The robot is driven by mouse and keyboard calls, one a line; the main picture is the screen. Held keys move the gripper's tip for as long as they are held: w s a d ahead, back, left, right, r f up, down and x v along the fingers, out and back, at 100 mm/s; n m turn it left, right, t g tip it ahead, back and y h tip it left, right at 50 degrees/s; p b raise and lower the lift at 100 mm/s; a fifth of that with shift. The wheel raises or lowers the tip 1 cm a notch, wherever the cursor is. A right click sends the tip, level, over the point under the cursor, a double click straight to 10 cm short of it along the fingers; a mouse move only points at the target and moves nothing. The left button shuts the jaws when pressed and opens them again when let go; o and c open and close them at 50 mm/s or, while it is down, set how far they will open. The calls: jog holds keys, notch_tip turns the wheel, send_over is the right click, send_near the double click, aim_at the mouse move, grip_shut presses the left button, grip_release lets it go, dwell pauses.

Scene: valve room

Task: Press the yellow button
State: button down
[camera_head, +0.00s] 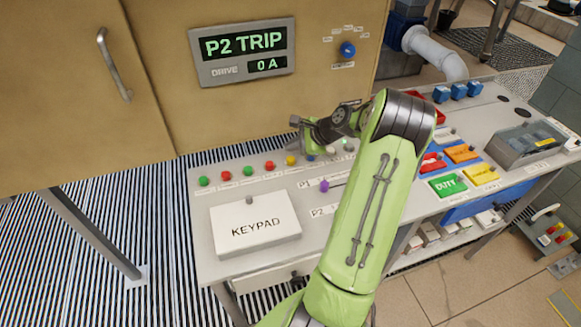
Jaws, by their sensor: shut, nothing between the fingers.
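The yellow button (291,160) is a small round knob in a row of coloured buttons along the back of the grey control desk. It shows just left of and below my gripper (301,130). My gripper is shut and empty, held over the back edge of the desk close to the button. I see no clear contact between them. The wrist and fingers partly cover the row just right of the yellow button.
Green (204,181) and red (269,166) buttons stand to the left. A tan cabinet with a "P2 TRIP" display (243,52) rises behind. Coloured cards (462,153) lie right.

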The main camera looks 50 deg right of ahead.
aim_at(293, 160)
jog(key=shift+f, duration=0.8)
jog(key=shift+f, duration=0.1)
dwell(1.3)
jog(key=shift+f, duration=0.3)
jog(key=shift+f, duration=0.5)
dwell(0.5)
jog(key=shift+r, duration=0.1)
jog(key=shift+r+p, duration=0.7)
jog(key=shift+r, duration=0.15)
notch_tip(293, 160, up, 5)
jog(key=p, duration=0.5)
jog(key=shift+r, duration=0.15)
